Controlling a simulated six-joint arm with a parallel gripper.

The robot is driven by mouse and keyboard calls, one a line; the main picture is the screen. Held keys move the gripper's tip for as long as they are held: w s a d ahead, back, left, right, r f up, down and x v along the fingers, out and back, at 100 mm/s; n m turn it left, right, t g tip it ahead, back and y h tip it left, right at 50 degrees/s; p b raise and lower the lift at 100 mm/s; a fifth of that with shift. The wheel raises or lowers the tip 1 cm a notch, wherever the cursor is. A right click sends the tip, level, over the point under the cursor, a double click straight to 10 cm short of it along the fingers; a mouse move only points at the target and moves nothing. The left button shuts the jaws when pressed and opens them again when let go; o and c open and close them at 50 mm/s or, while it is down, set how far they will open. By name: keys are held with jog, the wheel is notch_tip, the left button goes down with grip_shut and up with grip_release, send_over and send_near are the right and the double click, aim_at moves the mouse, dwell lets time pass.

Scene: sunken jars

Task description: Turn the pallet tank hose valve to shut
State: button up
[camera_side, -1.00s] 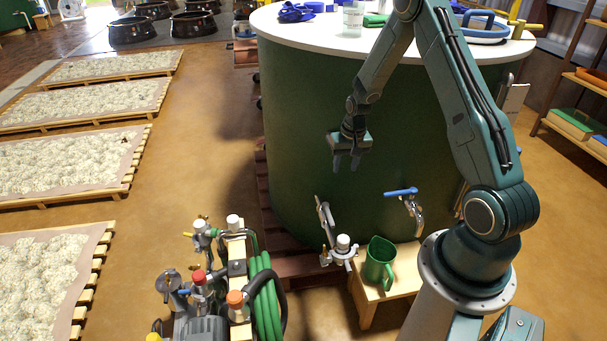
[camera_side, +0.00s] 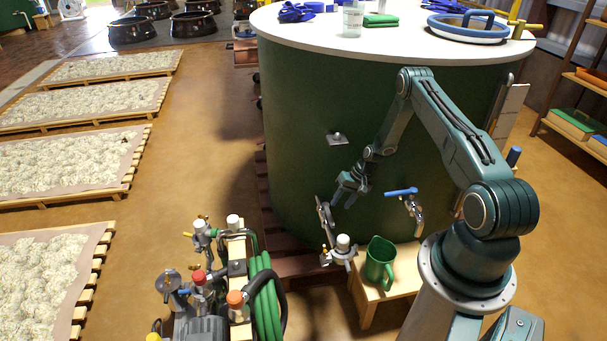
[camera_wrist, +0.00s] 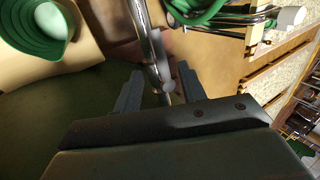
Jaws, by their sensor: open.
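The big green tank (camera_side: 300,110) stands on a reddish pallet (camera_side: 285,268). Low on its front is a metal valve with a long grey lever (camera_side: 325,215) and a white-capped fitting (camera_side: 343,243). A second tap with a blue lever (camera_side: 402,192) sits to its right. My gripper (camera_side: 342,201) is open and tilted down, just right of the grey lever's upper end. In the wrist view, a metal bar (camera_wrist: 150,45), apparently this lever, runs between the open fingers of my gripper (camera_wrist: 158,92). Whether either finger touches it cannot be told.
A green jug (camera_side: 379,262) stands on a small wooden stool below the blue-lever tap; it also shows in the wrist view (camera_wrist: 38,45). A pump with a coiled green hose (camera_side: 264,295) stands front left. A small grey plate (camera_side: 337,139) juts from the tank wall.

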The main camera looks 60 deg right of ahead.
aim_at(331, 218)
jog(key=shift+w+f, duration=0.1)
jog(key=shift+f, duration=0.25)
jog(key=shift+x, duration=2.9)
jog(key=shift+x, duration=0.9)
jog(key=shift+r, duration=0.1)
grip_shut()
jog(key=shift+a, duration=0.1)
